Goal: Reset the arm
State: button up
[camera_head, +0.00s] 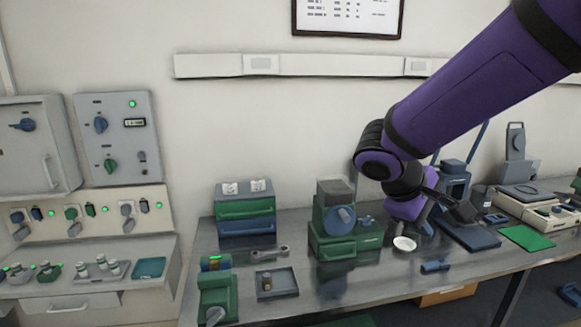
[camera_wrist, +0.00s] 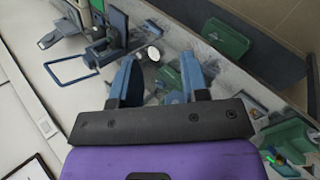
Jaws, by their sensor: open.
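My arm is purple with black joints and reaches in from the upper right in the head view. My gripper (camera_head: 462,211) hangs over the right part of the metal bench (camera_head: 345,290), near a dark blue board (camera_head: 470,236). In the wrist view my gripper (camera_wrist: 158,80) shows two blue fingers spread apart, with nothing between them but the view of the bench beyond. It appears to be above the bench and apart from the objects. The arm hides part of the wall and some of the equipment behind it.
A green machine (camera_head: 338,222) stands mid-bench, beside a white dish (camera_head: 404,244). A blue cylinder (camera_head: 435,266) lies near the front. A tray (camera_head: 276,284) and a green vise-like device (camera_head: 216,298) are at left. A green mat (camera_head: 527,238) lies at right.

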jog(key=s+d+r+m+t+y, duration=0.1)
jog(key=s+d+r+m+y, duration=0.1)
jog(key=s, duration=0.6)
jog(key=s+d+r+m+t+y, duration=0.2)
jog(key=s+r+m+y, duration=0.3)
jog(key=s, duration=0.4)
jog(key=shift+d+r+y, duration=0.25)
jog(key=shift+d+y, duration=0.15)
jog(key=shift+d, duration=0.25)
jog(key=shift+s, duration=0.1)
dwell(0.6)
